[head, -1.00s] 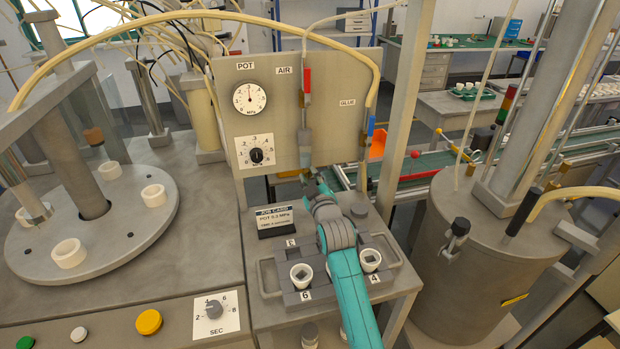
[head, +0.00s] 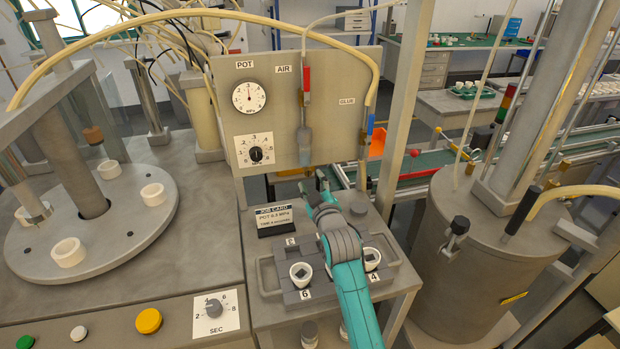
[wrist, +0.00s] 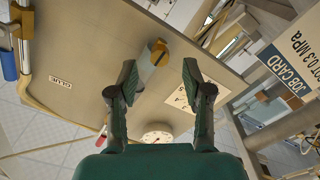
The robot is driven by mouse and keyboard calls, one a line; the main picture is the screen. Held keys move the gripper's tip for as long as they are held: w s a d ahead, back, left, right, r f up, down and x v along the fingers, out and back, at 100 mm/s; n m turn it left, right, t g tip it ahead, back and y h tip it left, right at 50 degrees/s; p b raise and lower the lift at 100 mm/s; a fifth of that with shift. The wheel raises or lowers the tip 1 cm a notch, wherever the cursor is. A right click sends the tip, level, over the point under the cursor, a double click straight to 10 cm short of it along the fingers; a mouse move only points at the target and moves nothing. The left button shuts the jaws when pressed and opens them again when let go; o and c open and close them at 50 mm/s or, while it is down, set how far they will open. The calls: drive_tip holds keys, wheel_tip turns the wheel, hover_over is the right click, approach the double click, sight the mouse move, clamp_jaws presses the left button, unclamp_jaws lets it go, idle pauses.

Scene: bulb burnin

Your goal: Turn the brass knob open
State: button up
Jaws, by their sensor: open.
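In the wrist view a brass-coloured piece (wrist: 159,46) shows at the near end of a pale grey cylinder (wrist: 148,66). It lies ahead of and between my open fingers, apart from both. I cannot tell for sure that this is the brass knob. My gripper (wrist: 160,75) is open and empty. In the head view my gripper (head: 316,182) is below the grey cylinder (head: 304,147) hanging under the AIR label; my own arm partly covers it. The POT gauge (head: 249,97) is on the grey panel (head: 325,130), above a black dial knob (head: 256,155).
The job card (head: 273,221) stands left of my arm. White cups (head: 301,274) sit in a grey holder (head: 266,278) beside and beneath my arm. The glue hose's blue fitting (head: 370,126) hangs right of the panel. A large metal pot (head: 480,265) stands at right.

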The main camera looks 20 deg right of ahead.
drive_tip(key=shift+s, duration=2.1)
